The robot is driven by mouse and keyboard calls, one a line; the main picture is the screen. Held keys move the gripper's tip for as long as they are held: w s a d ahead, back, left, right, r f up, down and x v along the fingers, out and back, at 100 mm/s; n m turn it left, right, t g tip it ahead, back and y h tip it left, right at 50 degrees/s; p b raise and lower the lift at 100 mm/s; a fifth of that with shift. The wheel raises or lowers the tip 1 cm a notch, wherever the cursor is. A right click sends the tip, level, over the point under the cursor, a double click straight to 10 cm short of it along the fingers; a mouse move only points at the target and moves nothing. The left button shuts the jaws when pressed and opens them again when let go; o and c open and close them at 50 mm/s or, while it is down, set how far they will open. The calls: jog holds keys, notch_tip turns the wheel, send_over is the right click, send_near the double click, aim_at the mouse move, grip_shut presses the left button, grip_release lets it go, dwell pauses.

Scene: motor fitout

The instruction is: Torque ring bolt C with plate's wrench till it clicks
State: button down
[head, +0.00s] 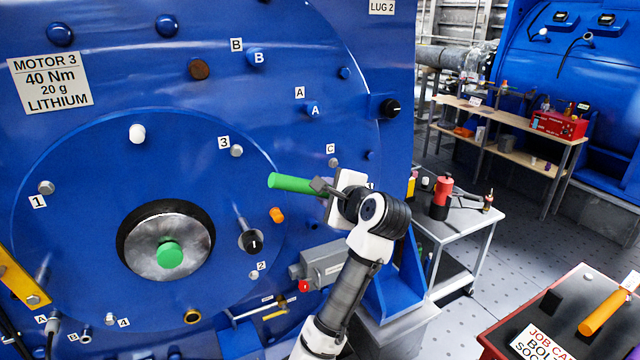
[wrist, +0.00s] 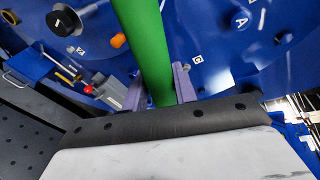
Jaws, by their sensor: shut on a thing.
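My gripper (head: 328,190) is shut on a green-handled wrench (head: 293,183), held in front of the motor face; the green handle points left. In the wrist view the green handle (wrist: 153,45) rises between the two fingers of my gripper (wrist: 160,88). Ring bolt C (head: 333,162) is a small grey bolt under the label C (head: 330,148), just above my gripper in the head view. The label C (wrist: 197,59) also shows in the wrist view, right of the handle. I cannot tell any contact between wrench and bolt. The motor plate (head: 50,80) reads MOTOR 3, 40 Nm, 20 g, LITHIUM.
Right of the motor stands a small white table (head: 460,232) with a red tool (head: 441,198). A red cart (head: 560,300) at lower right carries an orange-handled tool (head: 608,312). A grey box (head: 322,264) with a red knob is below my gripper. Open floor lies between.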

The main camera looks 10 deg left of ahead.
jog(key=s+d+p, duration=0.1)
jog(key=s+d, duration=0.8)
jog(key=s, duration=0.3)
jog(key=shift+s+p, duration=0.15)
jog(key=shift+p, duration=0.25)
jog(key=shift+r, duration=0.1)
